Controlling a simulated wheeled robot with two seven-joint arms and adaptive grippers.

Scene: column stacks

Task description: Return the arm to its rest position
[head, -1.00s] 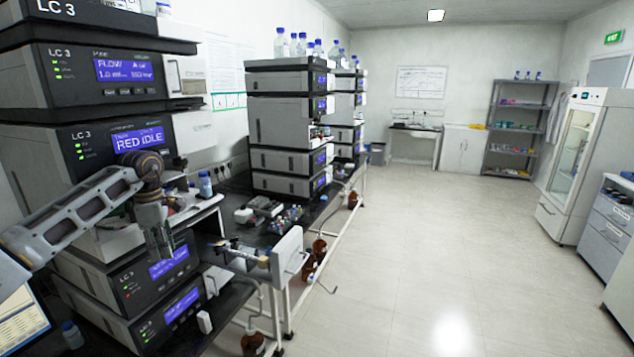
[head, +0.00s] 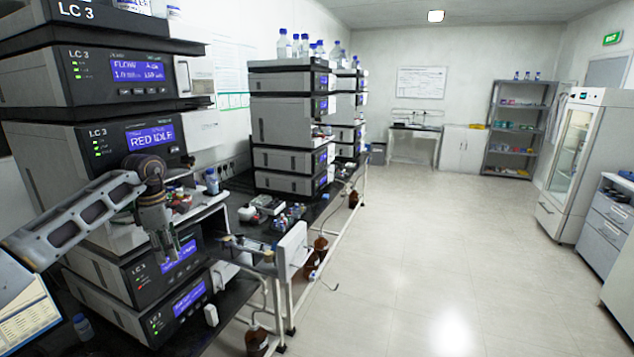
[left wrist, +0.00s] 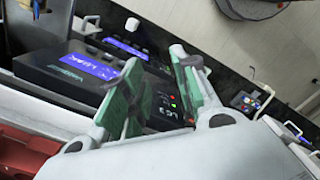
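My left arm (head: 85,215) comes in from the left in the head view. My left gripper (head: 166,258) points down in front of the left instrument stack (head: 100,140). In the left wrist view its two green-padded fingers (left wrist: 158,100) stand apart, with nothing seen held between them. Behind them a dark LC 3 module (left wrist: 85,85) with a blue screen shows. My right gripper is in neither view now.
A bench (head: 240,200) runs along the left wall with a second stack (head: 285,125), vials and bottles. A white panel (head: 292,250) juts out at the bench's front. Brown bottles (head: 320,245) stand below. The floor (head: 430,230) to the right is clear.

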